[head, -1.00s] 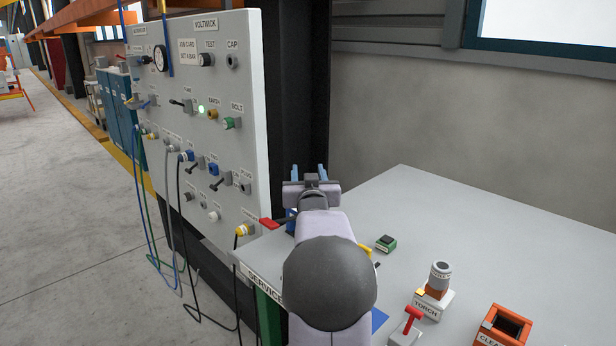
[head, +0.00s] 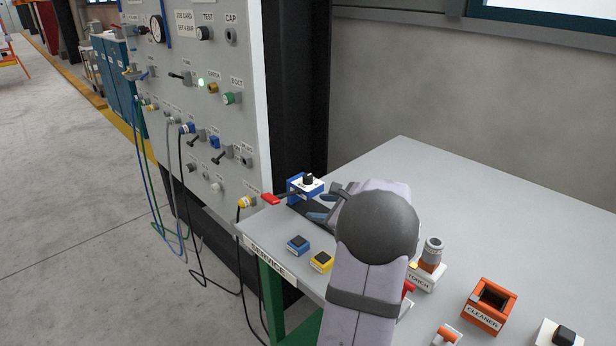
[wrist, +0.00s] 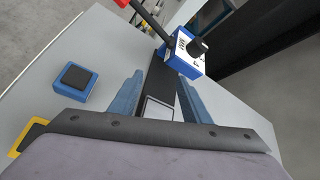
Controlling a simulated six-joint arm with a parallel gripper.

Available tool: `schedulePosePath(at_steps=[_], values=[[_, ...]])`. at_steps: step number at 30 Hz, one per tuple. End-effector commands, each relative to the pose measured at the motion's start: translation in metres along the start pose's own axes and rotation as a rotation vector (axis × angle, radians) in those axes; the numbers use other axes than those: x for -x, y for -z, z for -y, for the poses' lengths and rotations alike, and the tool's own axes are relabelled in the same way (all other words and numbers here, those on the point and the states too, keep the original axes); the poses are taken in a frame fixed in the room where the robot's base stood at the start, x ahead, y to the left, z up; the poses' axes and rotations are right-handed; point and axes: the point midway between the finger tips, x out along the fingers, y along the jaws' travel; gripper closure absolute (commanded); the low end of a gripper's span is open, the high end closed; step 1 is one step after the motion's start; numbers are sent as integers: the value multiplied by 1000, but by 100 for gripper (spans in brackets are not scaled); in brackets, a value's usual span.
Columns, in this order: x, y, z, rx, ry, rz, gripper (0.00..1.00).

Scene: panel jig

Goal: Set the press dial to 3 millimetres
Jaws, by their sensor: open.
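The press is a blue block with a white top face, near the table's back left edge in the head view (head: 296,187). A black dial knob (head: 308,179) stands on its top. A lever with a red handle (head: 271,199) sticks out to the left. In the wrist view the press (wrist: 182,64) lies just beyond the fingers, with the knob (wrist: 197,48) facing up; its scale marks are too small to read. My gripper (wrist: 158,82) is open and apart from the knob. In the head view the gripper (head: 321,206) is right of and in front of the press, partly hidden by my wrist.
A blue button box (head: 298,245) and a yellow one (head: 321,261) sit at the front left of the table. A grey panel (head: 235,130) with knobs and cables stands at the left. A torch holder (head: 428,270) and an orange cleaner box (head: 488,305) stand right. The back right tabletop is clear.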

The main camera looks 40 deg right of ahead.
Motion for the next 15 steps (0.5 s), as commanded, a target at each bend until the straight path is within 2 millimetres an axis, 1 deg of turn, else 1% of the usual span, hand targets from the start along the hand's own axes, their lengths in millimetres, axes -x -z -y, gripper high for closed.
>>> schedulePosePath(at_steps=[1, 2, 5, 9, 12, 15], values=[[-4, 0, -5, -77, 3, 61, 57], [-6, -3, -7, -119, 9, 99, 57], [-9, -8, -6, -241, 47, 211, 57], [-7, -19, 6, -378, 125, 340, 57], [-6, -27, 16, -449, 179, 400, 57], [-5, -31, 24, -503, 225, 440, 57]])
